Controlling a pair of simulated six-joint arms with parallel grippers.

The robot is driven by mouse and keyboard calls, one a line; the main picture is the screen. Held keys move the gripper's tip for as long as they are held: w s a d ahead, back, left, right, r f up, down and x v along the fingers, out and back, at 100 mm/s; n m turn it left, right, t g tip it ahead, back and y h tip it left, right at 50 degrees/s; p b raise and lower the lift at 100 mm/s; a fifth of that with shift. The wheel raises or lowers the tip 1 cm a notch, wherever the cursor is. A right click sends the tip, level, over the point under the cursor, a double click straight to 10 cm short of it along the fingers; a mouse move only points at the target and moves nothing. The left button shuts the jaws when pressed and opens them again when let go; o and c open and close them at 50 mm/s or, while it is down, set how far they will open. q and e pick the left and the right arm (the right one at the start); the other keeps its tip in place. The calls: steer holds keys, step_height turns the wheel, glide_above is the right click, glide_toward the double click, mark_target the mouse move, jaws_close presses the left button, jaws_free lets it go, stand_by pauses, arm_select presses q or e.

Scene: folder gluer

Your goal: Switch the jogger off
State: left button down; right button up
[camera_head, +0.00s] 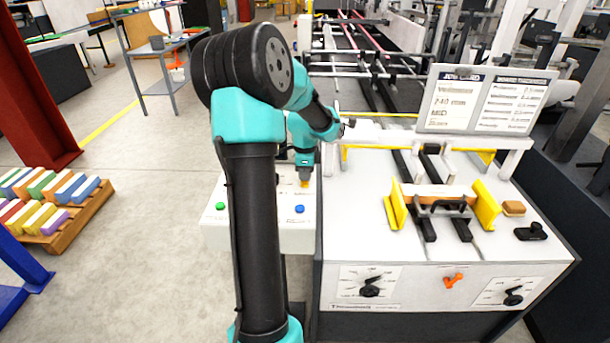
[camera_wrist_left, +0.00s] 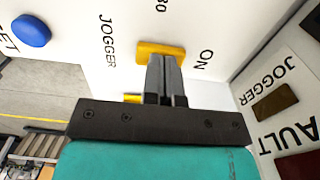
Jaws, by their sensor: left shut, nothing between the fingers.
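The jogger switch is a yellow piece (camera_wrist_left: 160,47) on a white panel in the left wrist view, between the words JOGGER and ON. My left gripper (camera_wrist_left: 165,72) is shut and empty, its fingertips right at the yellow piece; I cannot tell whether they touch. In the head view my left gripper (camera_head: 304,174) points down at the white control box (camera_head: 260,236), over the yellow switch (camera_head: 305,184). A dark lamp plate (camera_wrist_left: 275,102) marked JOGGER is at the right of the wrist view. My right gripper is not in view.
A blue button (camera_head: 299,209) and a green button (camera_head: 220,206) sit on the control box. To the right stands the machine table with yellow guides (camera_head: 486,205), a sign (camera_head: 487,100) and front knobs (camera_head: 370,290). A pallet of coloured stacks (camera_head: 50,215) is at the left.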

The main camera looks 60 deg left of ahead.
arm_select(q)
step_height(320, 180, up, 14)
stand_by(0.7)
steer(key=shift+a, duration=0.1)
steer(key=shift+w+a+f, duration=0.1)
steer(key=shift+w+a, duration=0.4)
steer(key=shift+a, duration=0.2)
steer(key=shift+f, duration=0.15)
step_height(320, 180, down, 14)
steer(key=shift+r, duration=0.1)
stand_by(0.4)
steer(key=shift+a, duration=0.1)
